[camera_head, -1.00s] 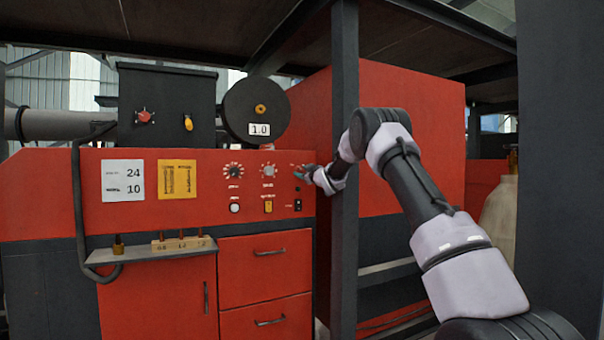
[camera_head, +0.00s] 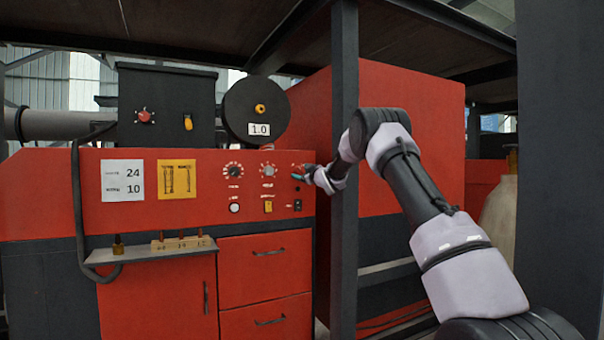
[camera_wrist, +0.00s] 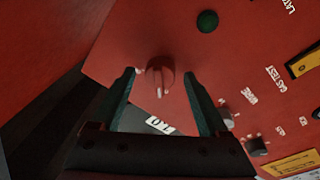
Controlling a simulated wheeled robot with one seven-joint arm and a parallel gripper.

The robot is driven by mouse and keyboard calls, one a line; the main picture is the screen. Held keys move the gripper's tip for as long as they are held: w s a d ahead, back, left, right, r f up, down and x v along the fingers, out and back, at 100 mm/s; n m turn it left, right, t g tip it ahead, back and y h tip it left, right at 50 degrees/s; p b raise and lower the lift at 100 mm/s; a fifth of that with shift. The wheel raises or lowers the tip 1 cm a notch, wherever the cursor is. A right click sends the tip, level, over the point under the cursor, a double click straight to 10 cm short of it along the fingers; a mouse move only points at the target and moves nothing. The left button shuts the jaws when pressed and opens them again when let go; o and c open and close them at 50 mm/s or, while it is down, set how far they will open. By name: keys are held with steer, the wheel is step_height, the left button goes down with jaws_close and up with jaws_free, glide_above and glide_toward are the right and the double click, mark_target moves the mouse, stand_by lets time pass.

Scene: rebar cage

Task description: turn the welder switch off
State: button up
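A red round switch knob (camera_wrist: 160,77) with a white mark is on the red panel in the wrist view. Its white mark points toward the bottom of the picture. My gripper (camera_wrist: 161,76) is open, with one dark green finger on each side of the knob and a visible gap to each. I cannot tell how near the tips are to the panel face. In the head view my gripper (camera_head: 300,176) is at the upper right of the red welder's panel (camera_head: 215,210) and largely covers that switch.
A dark post (camera_head: 344,230) stands close by my wrist. Left of my gripper are a grey dial (camera_head: 267,170), a black dial (camera_head: 233,170) and a yellow switch (camera_head: 268,206).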

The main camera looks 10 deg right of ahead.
steer(key=v, duration=1)
steer(key=shift+s, duration=0.4)
steer(key=shift+d, duration=0.1)
